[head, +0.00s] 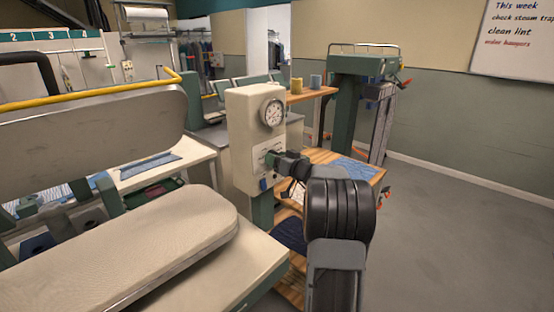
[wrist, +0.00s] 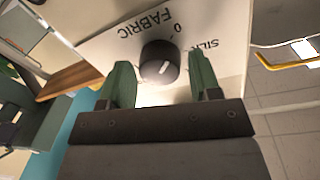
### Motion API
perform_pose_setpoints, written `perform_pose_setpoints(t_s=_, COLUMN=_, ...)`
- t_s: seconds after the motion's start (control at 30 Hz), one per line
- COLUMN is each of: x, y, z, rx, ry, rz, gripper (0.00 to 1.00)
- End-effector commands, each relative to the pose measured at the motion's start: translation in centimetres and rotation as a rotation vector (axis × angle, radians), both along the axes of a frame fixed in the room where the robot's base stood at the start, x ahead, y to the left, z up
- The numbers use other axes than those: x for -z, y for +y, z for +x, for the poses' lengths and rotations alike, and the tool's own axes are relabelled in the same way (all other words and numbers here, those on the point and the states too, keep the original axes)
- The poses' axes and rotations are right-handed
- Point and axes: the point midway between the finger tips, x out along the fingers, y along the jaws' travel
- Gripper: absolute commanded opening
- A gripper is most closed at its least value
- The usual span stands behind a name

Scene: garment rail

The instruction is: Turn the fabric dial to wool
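The fabric dial (wrist: 160,62) is a round black knob with a short white line, on a white plate with the words FABRIC, 0 and part of SILK. The lettering appears upside down in the wrist view. The white line lies slanted; I cannot tell which label it marks, and the wool label does not show. My gripper (wrist: 162,80) has two green fingers apart, one on each side of the dial, with gaps visible. In the head view my gripper (head: 270,158) is at the front of the cream control box (head: 240,130) and hides the dial.
A round gauge (head: 272,112) sits above the dial on the box. A padded pressing board (head: 130,250) fills the lower left. A wooden table (head: 378,174) with folded blue cloth (head: 355,168) stands behind my arm. Open floor (head: 460,230) lies to the right.

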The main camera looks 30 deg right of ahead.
Motion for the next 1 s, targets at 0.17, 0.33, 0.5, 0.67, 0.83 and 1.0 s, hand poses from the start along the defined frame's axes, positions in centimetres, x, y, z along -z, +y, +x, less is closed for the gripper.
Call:
perform_pose_setpoints(t_s=0.17, x=0.0, y=0.0, z=-0.02, rx=0.0, ry=0.0, rz=0.0, gripper=0.4)
perform_pose_setpoints(t_s=0.33, x=-0.01, y=-0.01, z=-0.02, rx=0.0, ry=0.0, rz=0.0, gripper=0.24)
perform_pose_setpoints(t_s=0.5, x=0.03, y=-0.01, z=-0.03, rx=0.0, ry=0.0, rz=0.003, gripper=0.19)
perform_pose_setpoints(t_s=0.67, x=0.23, y=-0.02, z=-0.04, rx=0.002, ry=0.007, rz=0.035, gripper=0.19)
perform_pose_setpoints(t_s=0.83, x=0.44, y=0.01, z=-0.08, rx=0.001, ry=0.027, rz=0.129, gripper=0.19)
perform_pose_setpoints(t_s=1.0, x=0.53, y=-0.01, z=-0.07, rx=0.002, ry=0.06, rz=0.272, gripper=0.19)
